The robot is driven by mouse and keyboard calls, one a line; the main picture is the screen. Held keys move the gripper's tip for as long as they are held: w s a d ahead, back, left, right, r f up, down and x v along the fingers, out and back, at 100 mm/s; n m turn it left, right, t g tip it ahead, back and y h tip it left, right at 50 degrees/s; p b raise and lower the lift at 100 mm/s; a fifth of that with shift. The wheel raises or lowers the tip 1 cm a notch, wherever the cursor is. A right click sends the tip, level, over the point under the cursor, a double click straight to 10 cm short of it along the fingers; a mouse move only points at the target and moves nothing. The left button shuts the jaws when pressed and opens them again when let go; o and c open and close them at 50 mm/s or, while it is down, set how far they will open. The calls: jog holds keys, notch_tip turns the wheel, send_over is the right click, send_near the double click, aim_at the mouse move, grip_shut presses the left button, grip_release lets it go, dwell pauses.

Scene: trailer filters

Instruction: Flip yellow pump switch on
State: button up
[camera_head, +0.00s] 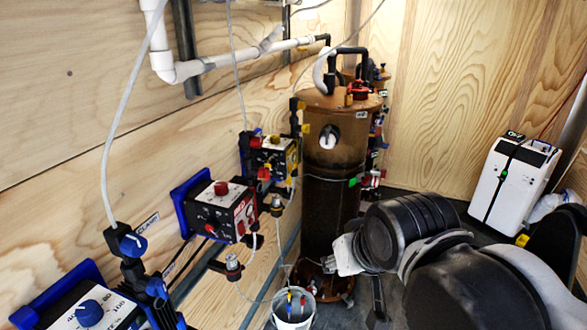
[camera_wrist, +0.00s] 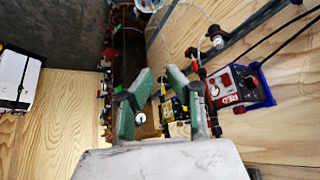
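The yellow pump (camera_head: 275,155) is a small box with a yellow face, mounted on the left plywood wall beside the brown filter tank. Its switch is too small to make out, so I cannot tell its position. In the wrist view the yellow pump (camera_wrist: 177,108) shows between my fingers, partly covered by the right-hand finger. My gripper (camera_wrist: 160,76) has its two green-grey fingers spread apart with nothing held between them. It appears well short of the pump. In the head view my arm is at lower right and its fingers cannot be made out clearly.
A red pump (camera_head: 223,208) and a blue-knobbed pump (camera_head: 90,312) sit nearer along the wall. The brown tank (camera_head: 330,185) stands right of the yellow pump. A white bucket (camera_head: 294,308) with tubes is below. A white machine (camera_head: 512,180) stands far right.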

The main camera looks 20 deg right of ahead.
jog(key=w+r+m, duration=0.2)
jog(key=w, duration=0.1)
jog(key=w+r+m+g, duration=0.1)
jog(key=w+r, duration=0.1)
jog(key=w, duration=0.1)
jog(key=w+d+r+m+p, duration=0.1)
jog(key=w+r+m, duration=0.1)
jog(key=w+r, duration=0.1)
jog(key=shift+w+r+m, duration=0.1)
jog(key=shift+w+m, duration=0.1)
jog(key=shift+m, duration=0.1)
grip_shut()
jog(key=w+d+r+m+g+p, duration=0.15)
jog(key=w+m, duration=0.45)
jog(key=w, duration=0.6)
jog(key=w+d+r+m+g+p, duration=0.1)
jog(key=w+d+r+m+g, duration=0.15)
jog(key=w+m, duration=0.6)
jog(key=w+d+f+m, duration=0.2)
jog(key=w+f, duration=0.1)
jog(key=w, duration=0.3)
jog(key=w+d+f+m+g+y, duration=0.1)
jog(key=w+d+f+m, duration=0.1)
jog(key=w, duration=0.5)
jog(key=shift+w+f+m+p, duration=0.15)
jog(key=shift+f+m+p, duration=0.2)
jog(key=shift+f, duration=0.5)
